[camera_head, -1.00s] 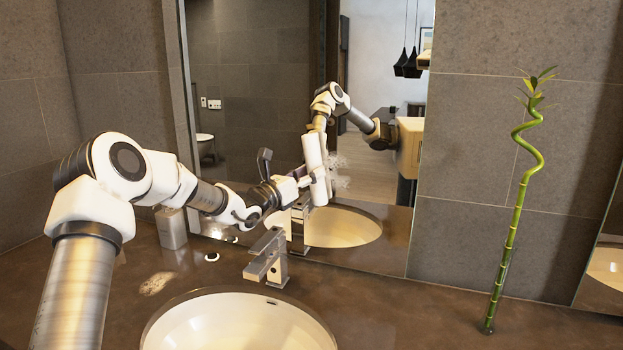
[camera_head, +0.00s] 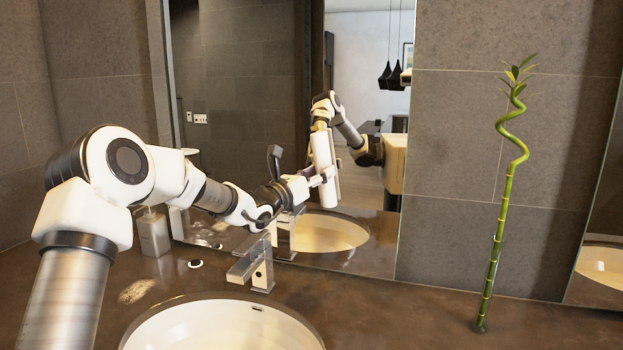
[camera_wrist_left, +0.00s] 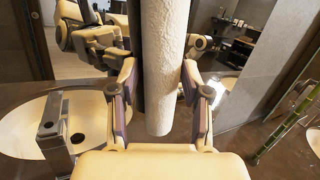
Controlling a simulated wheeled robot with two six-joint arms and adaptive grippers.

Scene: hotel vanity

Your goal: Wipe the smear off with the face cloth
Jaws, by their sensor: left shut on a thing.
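My left gripper (camera_head: 306,182) is shut on the white rolled face cloth (camera_head: 321,152), held upright at the mirror (camera_head: 245,110) above the faucet. In the left wrist view the textured cloth (camera_wrist_left: 166,60) stands between the two fingers. The cloth looks very close to the mirror; I cannot tell if it touches. No smear shows clearly on the visible glass; the area behind the cloth is hidden. A pale speckled patch (camera_head: 137,291) lies on the counter left of the basin; I cannot tell if it is a smear or light. My right gripper is not in view.
A metal faucet (camera_head: 252,265) stands below my left gripper, behind the white basin (camera_head: 220,328). A soap dispenser (camera_head: 153,233) stands at the left by the mirror. A tall green bamboo stalk (camera_head: 493,240) stands on the right. The counter (camera_head: 390,315) between basin and bamboo is clear.

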